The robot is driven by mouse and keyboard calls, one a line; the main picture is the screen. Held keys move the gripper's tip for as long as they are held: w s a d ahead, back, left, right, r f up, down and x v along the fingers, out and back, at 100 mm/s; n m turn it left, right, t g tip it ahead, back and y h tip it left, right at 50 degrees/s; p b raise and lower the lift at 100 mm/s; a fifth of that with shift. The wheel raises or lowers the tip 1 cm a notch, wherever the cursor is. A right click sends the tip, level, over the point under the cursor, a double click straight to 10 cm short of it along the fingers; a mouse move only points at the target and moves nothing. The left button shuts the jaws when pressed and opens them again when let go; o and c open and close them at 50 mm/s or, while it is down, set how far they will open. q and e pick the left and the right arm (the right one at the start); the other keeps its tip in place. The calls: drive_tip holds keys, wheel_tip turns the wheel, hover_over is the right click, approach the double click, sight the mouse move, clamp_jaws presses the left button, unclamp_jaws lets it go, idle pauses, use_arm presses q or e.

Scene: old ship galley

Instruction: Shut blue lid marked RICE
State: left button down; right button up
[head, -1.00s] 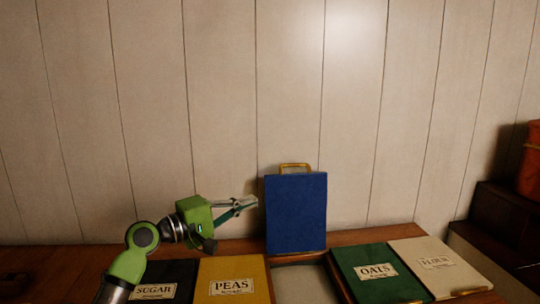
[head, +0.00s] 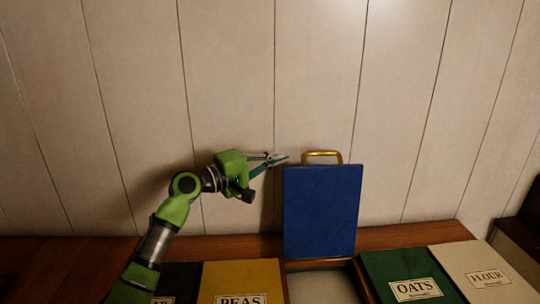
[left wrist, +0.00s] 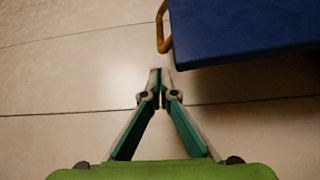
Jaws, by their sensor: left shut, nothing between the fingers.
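The blue lid (head: 320,212) stands upright, open, at the back of its bin between the PEAS and OATS lids. Its underside or face toward me shows no RICE label. A brass handle (head: 323,155) sits on its top edge. My left gripper (head: 284,158) is shut and empty, just left of the lid's upper left corner, near handle height. In the left wrist view the gripper fingertips (left wrist: 160,72) are together, with the blue lid (left wrist: 240,30) and its brass handle (left wrist: 162,28) close at upper right, apart from the fingers. My right gripper is not in view.
The yellow PEAS lid (head: 240,279) lies shut left of the opening, beside a dark lid. The green OATS lid (head: 405,275) and cream FLOUR lid (head: 482,268) lie shut on the right. A panelled wall (head: 420,110) stands behind the lid.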

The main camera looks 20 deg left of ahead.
use_arm(q)
drive_tip(key=p+x, duration=0.1)
drive_tip(key=x, duration=0.3)
drive_tip(key=shift+w+f, duration=0.1)
drive_tip(key=shift+w, duration=0.25)
drive_tip(key=shift+w+d, duration=0.25)
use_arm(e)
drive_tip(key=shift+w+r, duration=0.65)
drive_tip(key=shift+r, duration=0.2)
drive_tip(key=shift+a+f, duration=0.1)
